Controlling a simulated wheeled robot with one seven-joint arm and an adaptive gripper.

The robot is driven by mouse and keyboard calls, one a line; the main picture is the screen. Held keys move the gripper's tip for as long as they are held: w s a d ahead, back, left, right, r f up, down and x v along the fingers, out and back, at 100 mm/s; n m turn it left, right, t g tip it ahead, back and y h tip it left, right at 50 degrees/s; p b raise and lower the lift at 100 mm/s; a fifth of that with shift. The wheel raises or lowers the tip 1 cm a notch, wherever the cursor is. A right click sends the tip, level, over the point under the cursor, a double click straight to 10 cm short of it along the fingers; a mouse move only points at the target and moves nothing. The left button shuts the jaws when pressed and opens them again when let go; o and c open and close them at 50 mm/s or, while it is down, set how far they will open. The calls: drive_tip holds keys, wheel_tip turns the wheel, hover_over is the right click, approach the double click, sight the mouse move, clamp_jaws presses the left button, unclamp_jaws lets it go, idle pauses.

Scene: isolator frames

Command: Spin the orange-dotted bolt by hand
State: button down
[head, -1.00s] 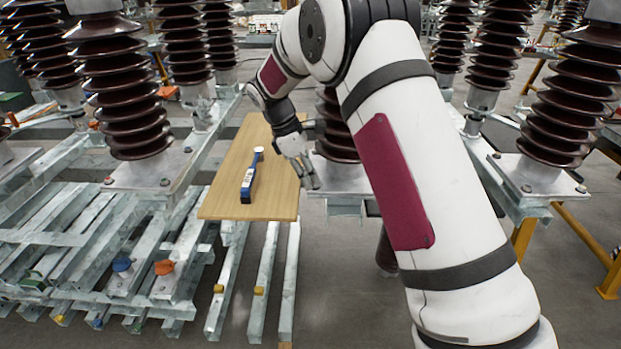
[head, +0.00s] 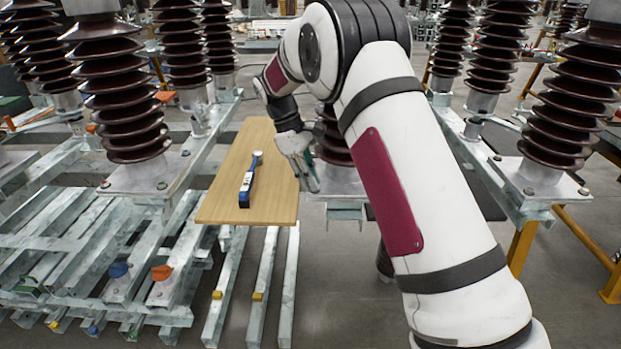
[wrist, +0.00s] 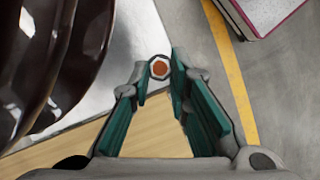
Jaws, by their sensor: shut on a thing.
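The orange-dotted bolt (wrist: 159,68) shows in the wrist view as a pale hex head with an orange dot on top. It sits by the edge of a grey metal plate (wrist: 120,75), under the brown insulator. My gripper (wrist: 161,82) has its green-padded fingers on either side of the bolt head, tips close against it. It is shut on the bolt. In the head view my gripper (head: 311,180) is at the front left of the middle insulator's base plate (head: 345,184); the bolt cannot be made out there.
A wooden board (head: 223,203) left of my gripper carries a blue torque wrench (head: 247,184). Brown ribbed insulators (head: 120,95) stand all around, one close beside my gripper. Steel beams (head: 60,240) lie at the lower left. Bare floor shows below the gripper.

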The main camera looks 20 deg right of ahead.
drive_tip(key=c, duration=1.5)
unclamp_jaws()
drive_tip(key=shift+r, duration=0.1)
drive_tip(key=v, duration=1.2)
